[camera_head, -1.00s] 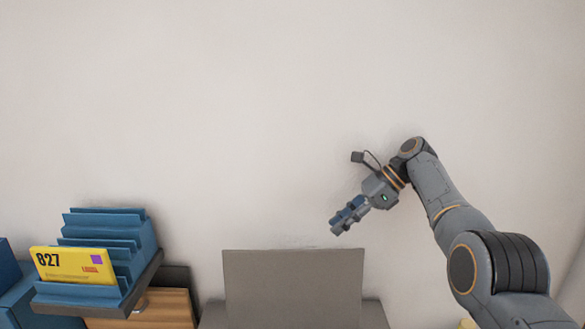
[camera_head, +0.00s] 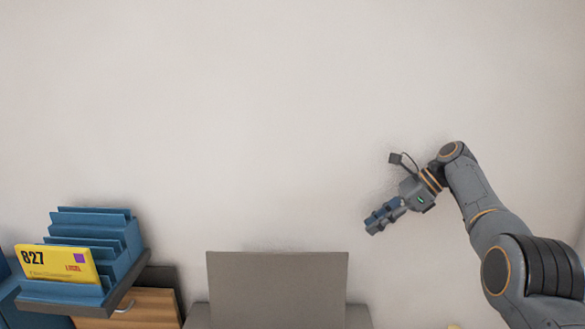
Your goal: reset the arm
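My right arm reaches in from the right edge. Its gripper (camera_head: 380,218) hangs in the air in front of the wall, above and to the right of the grey panel, pointing down and left. Nothing shows between its fingers, but it is too small and turned to tell whether they are open or shut. My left gripper is not in view.
A blue stepped rack (camera_head: 112,238) stands at the lower left with a yellow card marked 827 (camera_head: 50,262) in its front slot. Below it is a wooden drawer front (camera_head: 140,308). A grey upright panel (camera_head: 277,290) stands at the bottom centre. The wall area above is clear.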

